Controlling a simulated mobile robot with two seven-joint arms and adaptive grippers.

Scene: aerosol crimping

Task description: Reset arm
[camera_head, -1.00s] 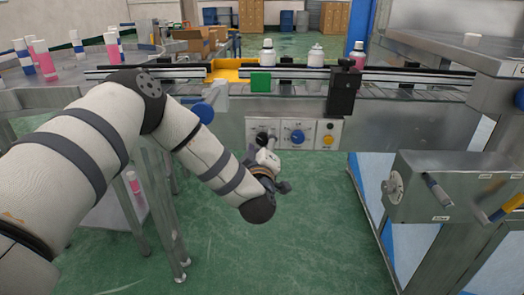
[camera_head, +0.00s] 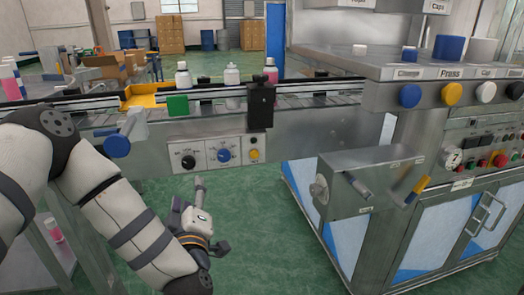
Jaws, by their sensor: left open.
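My left arm comes in from the left, bent at the elbow. My left gripper (camera_head: 199,192) is open and empty. It hangs in front of the conveyor, below the small control panel (camera_head: 218,152) with its black, blue and yellow knobs, and appears apart from it. My right arm and gripper do not show in this view.
The conveyor (camera_head: 330,94) crosses the view and carries several bottles (camera_head: 232,75). The crimping machine (camera_head: 450,120), with a protruding handle box (camera_head: 365,185), stands at the right. Green floor (camera_head: 262,262) is free below the gripper.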

